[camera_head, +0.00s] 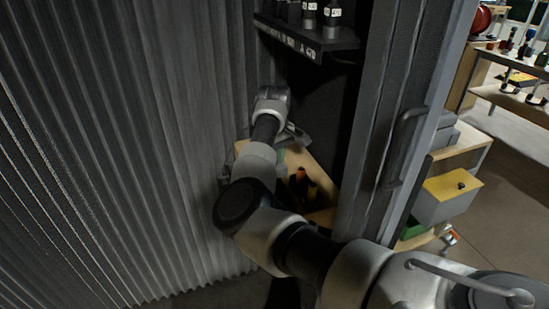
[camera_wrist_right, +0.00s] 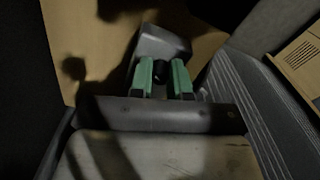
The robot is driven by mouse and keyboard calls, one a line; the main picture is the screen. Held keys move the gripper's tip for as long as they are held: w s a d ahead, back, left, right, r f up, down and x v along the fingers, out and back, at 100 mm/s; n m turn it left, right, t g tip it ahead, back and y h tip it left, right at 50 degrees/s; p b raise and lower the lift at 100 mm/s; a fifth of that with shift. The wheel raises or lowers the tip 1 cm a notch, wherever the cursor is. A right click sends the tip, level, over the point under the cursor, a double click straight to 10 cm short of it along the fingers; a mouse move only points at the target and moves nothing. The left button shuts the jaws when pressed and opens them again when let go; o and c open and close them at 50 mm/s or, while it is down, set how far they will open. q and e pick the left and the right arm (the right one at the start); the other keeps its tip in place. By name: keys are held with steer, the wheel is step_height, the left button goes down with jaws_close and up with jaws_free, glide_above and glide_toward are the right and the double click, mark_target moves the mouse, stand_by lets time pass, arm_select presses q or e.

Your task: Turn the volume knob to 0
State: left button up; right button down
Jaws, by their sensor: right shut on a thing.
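My right gripper (camera_wrist_right: 162,78) shows in the wrist view with its two green fingertips closed around a small dark round knob (camera_wrist_right: 161,70). The knob sits in front of a dark grey box-shaped housing (camera_wrist_right: 162,42) on a light wooden surface. Any marks or numbers on the knob cannot be read, so its setting is not visible. In the head view my right arm reaches into the corner, and its wrist and the gripper (camera_head: 293,134) are over the wooden table; the knob is hidden there. My left gripper is in neither view.
A wooden table (camera_head: 322,183) stands in the corner, with dark and orange-red items (camera_head: 301,174) on it. A corrugated grey wall (camera_head: 150,130) is at left, a door frame with a handle (camera_head: 402,145) at right. A dark shelf (camera_head: 305,38) with bottles hangs above.

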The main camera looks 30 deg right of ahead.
steer(key=n+b, duration=0.1)
steer(key=n, duration=0.3)
steer(key=shift+n, duration=0.3)
steer(key=n, duration=0.3)
steer(key=shift+n+b, duration=0.4)
steer(key=n, duration=0.3)
steer(key=shift+n, duration=0.3)
steer(key=n, duration=0.4)
steer(key=shift+n+b, duration=0.3)
steer(key=shift+b, duration=0.05)
steer(key=n, duration=1.2)
steer(key=shift+n, duration=1.9)
